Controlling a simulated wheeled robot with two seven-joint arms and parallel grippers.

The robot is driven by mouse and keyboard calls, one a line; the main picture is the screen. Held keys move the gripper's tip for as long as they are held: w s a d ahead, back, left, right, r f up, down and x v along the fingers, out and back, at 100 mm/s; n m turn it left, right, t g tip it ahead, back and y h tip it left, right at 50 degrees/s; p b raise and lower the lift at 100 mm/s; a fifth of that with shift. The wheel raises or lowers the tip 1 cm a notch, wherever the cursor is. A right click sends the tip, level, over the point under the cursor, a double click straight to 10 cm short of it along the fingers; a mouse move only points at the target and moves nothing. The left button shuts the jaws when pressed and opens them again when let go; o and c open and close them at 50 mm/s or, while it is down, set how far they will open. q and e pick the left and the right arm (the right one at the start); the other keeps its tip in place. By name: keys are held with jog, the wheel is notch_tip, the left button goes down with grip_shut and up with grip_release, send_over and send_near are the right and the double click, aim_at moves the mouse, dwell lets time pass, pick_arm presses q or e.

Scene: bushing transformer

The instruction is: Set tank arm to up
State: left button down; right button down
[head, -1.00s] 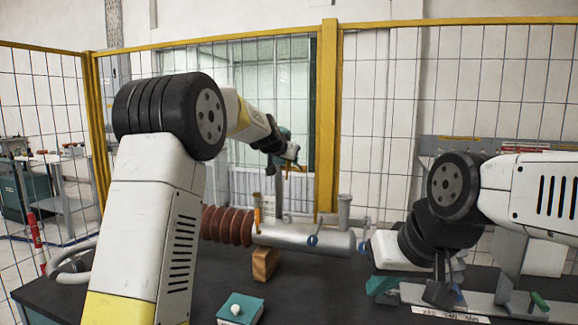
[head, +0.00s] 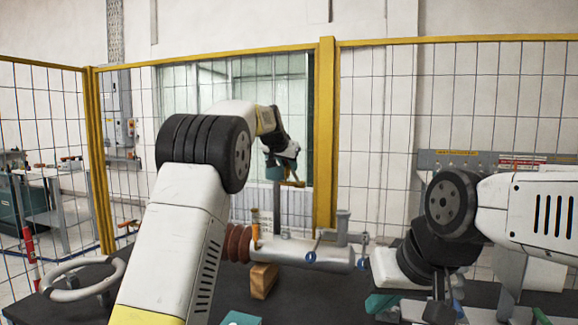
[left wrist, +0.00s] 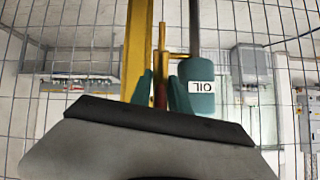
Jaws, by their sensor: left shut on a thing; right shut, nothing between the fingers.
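The teal oil tank (head: 274,173) stands on a grey post behind the transformer in the head view. It also shows in the left wrist view (left wrist: 196,88), with an upside-down OIL label. A thin orange tank arm (head: 294,183) is beside it. In the left wrist view the tank arm (left wrist: 161,42) stands vertical in the picture, its red part between the teal fingers. My left gripper (head: 287,152) is shut on it; the fingertips look small from the head. My right gripper (head: 440,310) is shut and empty, low at the right over the bench.
The grey transformer body (head: 315,252) with brown ribbed bushing (head: 238,243) lies on the dark bench. A wooden block (head: 263,281) stands in front. A yellow-framed mesh fence (head: 326,130) stands behind. A grey ring handle (head: 82,278) is at left.

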pick_arm(q)
jog(key=c, duration=1.5)
grip_release()
jog(key=shift+o, duration=0.2)
jog(key=v, duration=0.7)
jog(key=shift+s+r, duration=0.2)
jog(key=shift+s, duration=0.15)
jog(key=shift+c, duration=0.4)
